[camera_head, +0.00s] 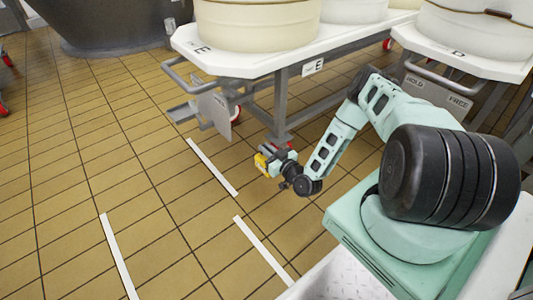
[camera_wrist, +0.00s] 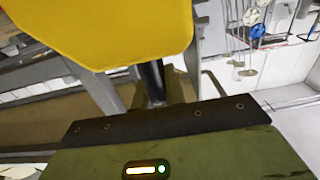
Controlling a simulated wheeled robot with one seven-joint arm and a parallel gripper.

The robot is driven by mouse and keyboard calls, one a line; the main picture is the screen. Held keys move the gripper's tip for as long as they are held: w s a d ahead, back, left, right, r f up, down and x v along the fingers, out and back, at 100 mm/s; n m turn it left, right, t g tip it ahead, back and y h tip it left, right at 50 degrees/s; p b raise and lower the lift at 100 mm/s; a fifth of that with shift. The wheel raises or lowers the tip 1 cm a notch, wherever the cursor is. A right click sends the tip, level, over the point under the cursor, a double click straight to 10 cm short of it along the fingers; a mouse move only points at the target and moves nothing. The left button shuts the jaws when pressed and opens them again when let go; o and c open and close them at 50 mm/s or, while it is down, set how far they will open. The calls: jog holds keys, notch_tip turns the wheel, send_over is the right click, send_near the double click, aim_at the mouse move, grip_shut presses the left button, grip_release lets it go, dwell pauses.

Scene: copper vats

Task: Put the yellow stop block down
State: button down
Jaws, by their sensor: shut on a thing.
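The yellow stop block (camera_head: 261,162) is held in my gripper (camera_head: 269,160), low in front of the trolley marked E. In the head view it is small and partly covered by the gripper. In the wrist view the yellow block (camera_wrist: 115,30) fills the upper left, close to the camera. My gripper is shut on it. I cannot tell from these views whether the block touches the floor.
Trolley E (camera_head: 228,62) carries cream vats, with its grey legs, red-hubbed wheels and a hinged plate (camera_head: 213,112) behind my gripper. Trolley D (camera_head: 470,62) stands at right. White floor strips (camera_head: 212,167), (camera_head: 118,256) and (camera_head: 263,250) mark the tiles.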

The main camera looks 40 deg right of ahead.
jog(key=shift+a+r, duration=0.1)
jog(key=shift+r, duration=0.75)
jog(key=s+a+r+p, duration=0.1)
jog(key=a+r+p, duration=0.7)
jog(key=r, duration=1)
jog(key=s+r+p, duration=0.3)
jog(key=r+p, duration=0.8)
jog(key=s+a+r+p, duration=0.1)
jog(key=s+r+p, duration=0.2)
jog(key=r+p, duration=0.8)
jog(key=s+a+r+p, duration=0.1)
jog(key=s+r+p, duration=0.2)
jog(key=r+p, duration=0.8)
jog(key=shift+s+r+h+p, duration=0.15)
jog(key=shift+r+h+p, duration=0.2)
jog(key=shift+p, duration=0.8)
jog(key=shift+m, duration=0.3)
jog(key=shift+a, duration=0.15)
